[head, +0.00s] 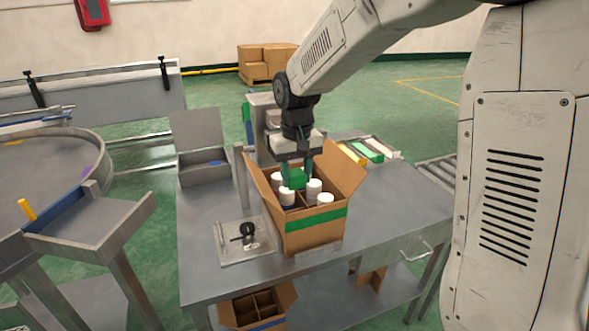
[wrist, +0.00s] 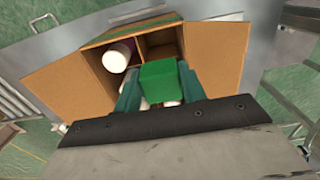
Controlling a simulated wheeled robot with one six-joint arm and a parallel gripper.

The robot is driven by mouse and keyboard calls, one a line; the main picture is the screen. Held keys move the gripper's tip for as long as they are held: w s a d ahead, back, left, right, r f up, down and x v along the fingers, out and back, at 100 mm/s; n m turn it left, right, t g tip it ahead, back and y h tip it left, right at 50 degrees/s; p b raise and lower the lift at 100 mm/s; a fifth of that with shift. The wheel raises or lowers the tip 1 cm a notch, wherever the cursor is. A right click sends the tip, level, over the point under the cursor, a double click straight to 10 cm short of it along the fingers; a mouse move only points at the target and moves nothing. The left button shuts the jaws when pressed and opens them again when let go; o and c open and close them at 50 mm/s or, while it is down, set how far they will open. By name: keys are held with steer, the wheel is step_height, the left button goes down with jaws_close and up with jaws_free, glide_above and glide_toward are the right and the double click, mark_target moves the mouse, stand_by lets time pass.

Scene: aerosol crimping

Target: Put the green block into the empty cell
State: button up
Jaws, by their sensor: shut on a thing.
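The green block (wrist: 162,84) is held between the fingers of my gripper (wrist: 161,92), over the open cardboard box (head: 312,238). In the head view the green block (head: 296,179) shows between the fingertips of my gripper (head: 296,177), at about the height of the white cans' tops. The box has cells with dividers and holds several white cans (head: 325,199). In the wrist view a white can (wrist: 117,57) stands left of the block. A bare-looking cell (wrist: 158,48) shows just beyond the block. Part of the box interior is hidden by the block and gripper.
The box's flaps (head: 345,168) stand open around it. A clear tray (head: 242,241) with a black part lies left of the box. A grey bin (head: 203,168) stands behind it, and coloured blocks (head: 368,150) lie behind right. Another divided box (head: 258,305) is below the table.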

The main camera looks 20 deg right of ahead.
mark_target(297, 186)
steer(key=shift+f, duration=5.55)
steer(key=o, duration=1.1)
steer(key=shift+c, duration=0.2)
steer(key=shift+r, duration=3.95)
